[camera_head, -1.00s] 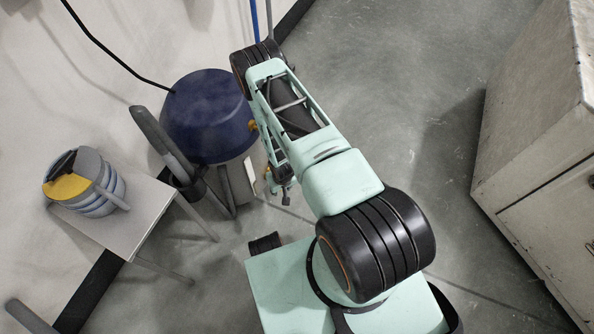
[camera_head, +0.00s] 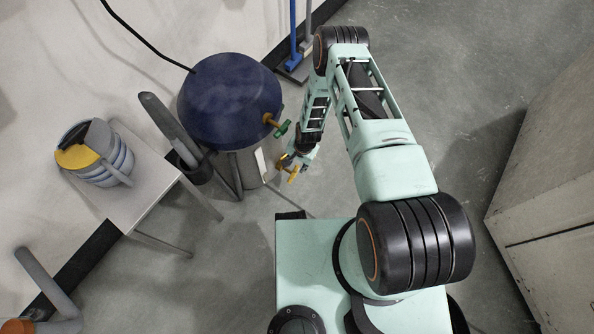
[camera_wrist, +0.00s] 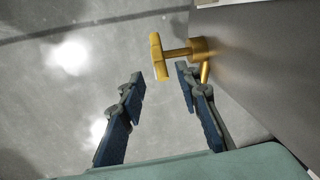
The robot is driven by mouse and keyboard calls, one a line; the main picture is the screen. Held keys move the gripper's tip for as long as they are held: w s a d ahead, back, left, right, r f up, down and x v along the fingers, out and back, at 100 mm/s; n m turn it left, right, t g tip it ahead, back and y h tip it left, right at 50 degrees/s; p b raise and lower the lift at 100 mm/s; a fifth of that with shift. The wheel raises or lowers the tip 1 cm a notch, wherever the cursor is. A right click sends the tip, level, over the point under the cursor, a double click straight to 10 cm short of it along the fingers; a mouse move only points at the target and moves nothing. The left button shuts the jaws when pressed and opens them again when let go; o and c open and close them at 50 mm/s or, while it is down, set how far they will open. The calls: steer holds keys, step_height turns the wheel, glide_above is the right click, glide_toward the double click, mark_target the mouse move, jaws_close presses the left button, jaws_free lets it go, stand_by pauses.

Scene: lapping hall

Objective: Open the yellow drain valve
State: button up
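The yellow drain valve (camera_wrist: 176,50) shows in the wrist view with a T-shaped handle, a short stem and a body by a grey metal wall. In the head view the yellow valve (camera_head: 293,174) is low beside the stand of a dark blue tank (camera_head: 230,105), partly hidden by my gripper. My gripper (camera_wrist: 160,76) is open and empty, its two blue-grey fingers apart. The handle shows just beyond the fingertips, and the right fingertip looks close to the stem. I cannot tell whether they touch. In the head view my gripper (camera_head: 299,160) is right at the valve.
A second valve with a green handle (camera_head: 282,129) sticks out of the tank above. A small table (camera_head: 158,193) with a grey and yellow object (camera_head: 92,155) stands left. A large grey cabinet (camera_head: 550,170) is at right. Floor between is clear.

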mark_target(294, 172)
steer(key=f+b, duration=0.1)
steer(key=f, duration=0.2)
steer(key=f+b, duration=0.1)
steer(key=f, duration=0.2)
steer(key=a+f, duration=0.1)
steer(key=f, duration=0.2)
steer(key=shift+w+f+b, duration=0.1)
steer(key=shift+w+b, duration=0.2)
steer(key=shift+b, duration=0.1)
steer(key=shift+c, duration=0.4)
jaws_close()
